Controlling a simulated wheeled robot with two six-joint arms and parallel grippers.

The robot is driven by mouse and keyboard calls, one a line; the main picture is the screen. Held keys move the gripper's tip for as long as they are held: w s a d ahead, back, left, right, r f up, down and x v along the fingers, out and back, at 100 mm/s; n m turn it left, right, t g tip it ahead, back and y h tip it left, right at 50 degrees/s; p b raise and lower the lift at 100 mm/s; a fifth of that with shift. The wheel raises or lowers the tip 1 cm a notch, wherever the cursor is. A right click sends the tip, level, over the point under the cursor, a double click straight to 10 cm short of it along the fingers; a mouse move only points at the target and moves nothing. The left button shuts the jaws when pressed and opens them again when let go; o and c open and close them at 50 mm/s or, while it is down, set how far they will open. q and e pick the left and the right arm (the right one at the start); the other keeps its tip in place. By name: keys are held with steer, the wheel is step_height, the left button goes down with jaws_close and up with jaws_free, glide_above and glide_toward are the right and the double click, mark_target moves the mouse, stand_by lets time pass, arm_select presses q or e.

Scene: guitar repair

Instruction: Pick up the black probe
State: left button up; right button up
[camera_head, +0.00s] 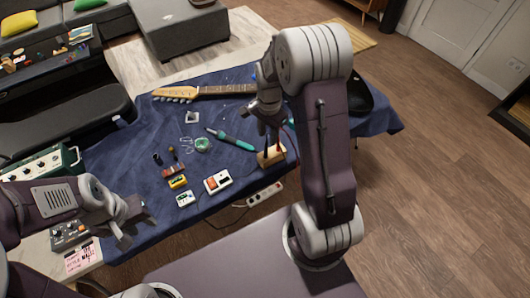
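A small wooden block (271,156) stands at the front edge of the blue cloth. A dark thin upright piece (267,143), likely the black probe, rises from it, with a reddish one (279,143) beside it. My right gripper (269,122) points down just above the block, close to the tops of these pieces. Its fingers are small and partly merge with the dark shapes, so contact and opening are unclear.
On the blue cloth (225,180) lie a guitar neck (215,91), a teal soldering iron (231,139), a green round item (202,145) and several pedals, including a white-red one (217,182). A power strip (264,194) is below the front edge. My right arm hides the table's right part.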

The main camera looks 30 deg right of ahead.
mark_target(266, 149)
steer(key=f, duration=0.1)
steer(key=a+f, duration=0.1)
steer(key=f, duration=0.1)
steer(key=shift+w+d+f, duration=0.1)
steer(key=shift+d+f, duration=0.05)
steer(key=f, duration=0.4)
steer(key=shift+s+f, duration=0.1)
steer(key=shift+s, duration=0.1)
steer(key=shift+w+f, duration=0.15)
steer(key=shift+f, duration=0.25)
jaws_close()
